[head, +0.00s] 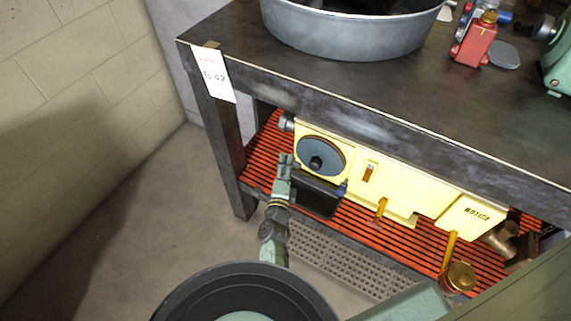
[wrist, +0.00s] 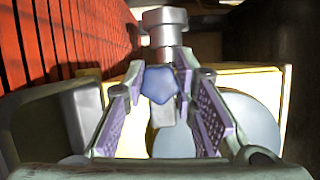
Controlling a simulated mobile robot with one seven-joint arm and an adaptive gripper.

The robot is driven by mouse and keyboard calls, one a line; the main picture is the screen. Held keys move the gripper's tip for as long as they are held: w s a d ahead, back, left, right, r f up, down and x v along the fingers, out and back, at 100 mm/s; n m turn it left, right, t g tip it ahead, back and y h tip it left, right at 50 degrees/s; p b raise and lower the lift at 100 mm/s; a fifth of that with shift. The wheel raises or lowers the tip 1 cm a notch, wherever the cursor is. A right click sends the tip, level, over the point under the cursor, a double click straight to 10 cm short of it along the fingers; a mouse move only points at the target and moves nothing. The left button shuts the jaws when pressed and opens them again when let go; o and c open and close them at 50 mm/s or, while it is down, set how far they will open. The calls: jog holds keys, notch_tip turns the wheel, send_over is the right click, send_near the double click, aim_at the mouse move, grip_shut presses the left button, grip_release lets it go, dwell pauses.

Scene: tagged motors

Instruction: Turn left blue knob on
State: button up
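A blue faceted knob (wrist: 161,84) shows in the wrist view, near the left end of the yellow unit (head: 398,191) on the lower shelf. My gripper (head: 285,160) is at that end of the unit, and in the wrist view (wrist: 163,80) its two fingers with purple pads stand apart, one on each side of the knob. Gaps show between the pads and the knob, and nothing is held. In the head view I cannot make out this knob behind my gripper. Another blue knob (head: 342,188) sits further right, beside a black box (head: 316,193).
A grey cylindrical fitting (wrist: 165,25) is just beyond the knob. A round grey-blue disc (head: 321,155) is on the yellow unit's front. The workbench top (head: 330,90) overhangs the red slatted shelf (head: 258,150). The floor at left (head: 130,240) is clear.

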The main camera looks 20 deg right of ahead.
jog(key=o, duration=0.4)
